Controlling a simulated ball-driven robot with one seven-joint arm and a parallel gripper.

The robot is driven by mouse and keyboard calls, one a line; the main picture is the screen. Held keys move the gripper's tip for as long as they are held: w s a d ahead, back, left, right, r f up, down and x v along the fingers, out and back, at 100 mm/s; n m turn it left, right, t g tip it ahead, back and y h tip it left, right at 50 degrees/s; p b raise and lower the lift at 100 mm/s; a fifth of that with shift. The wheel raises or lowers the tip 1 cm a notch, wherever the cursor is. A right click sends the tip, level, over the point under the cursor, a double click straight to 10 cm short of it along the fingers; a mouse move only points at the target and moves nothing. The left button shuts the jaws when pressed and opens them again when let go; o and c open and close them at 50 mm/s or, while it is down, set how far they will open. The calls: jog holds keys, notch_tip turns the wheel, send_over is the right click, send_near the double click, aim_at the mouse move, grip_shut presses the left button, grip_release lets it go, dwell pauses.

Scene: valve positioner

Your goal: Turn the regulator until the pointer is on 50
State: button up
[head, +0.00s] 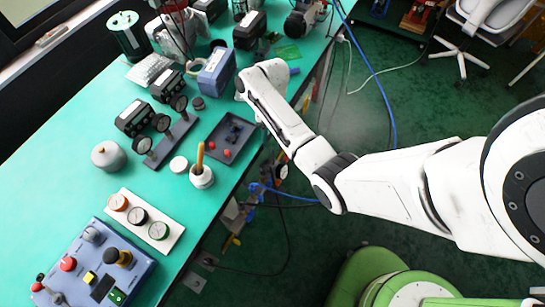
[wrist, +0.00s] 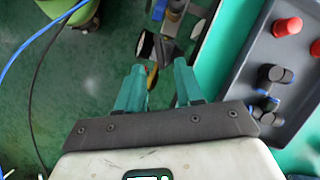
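My gripper (wrist: 160,72) shows in the wrist view with two teal fingers apart and nothing between them. It hangs over the table's edge and the green floor; in the head view its fingers are hidden by my arm. The panel also shows at the right of the wrist view (wrist: 245,95), apart from my fingers. Round black dials (head: 161,122) stand beside black boxes (head: 133,117). I cannot tell which part is the regulator, and no pointer or scale number is readable.
The teal table (head: 60,185) holds a blue control box (head: 140,262), a white strip with three round pieces (head: 170,238), a white pot with a wooden handle (head: 202,176) and a grey dome (head: 108,155). A blue cable (head: 385,97) lies on the floor beyond the edge.

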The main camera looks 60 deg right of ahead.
aim_at(273, 156)
jog(key=x, duration=0.7)
jog(key=shift+c, duration=0.2)
grip_shut()
jog(key=shift+r, duration=0.1)
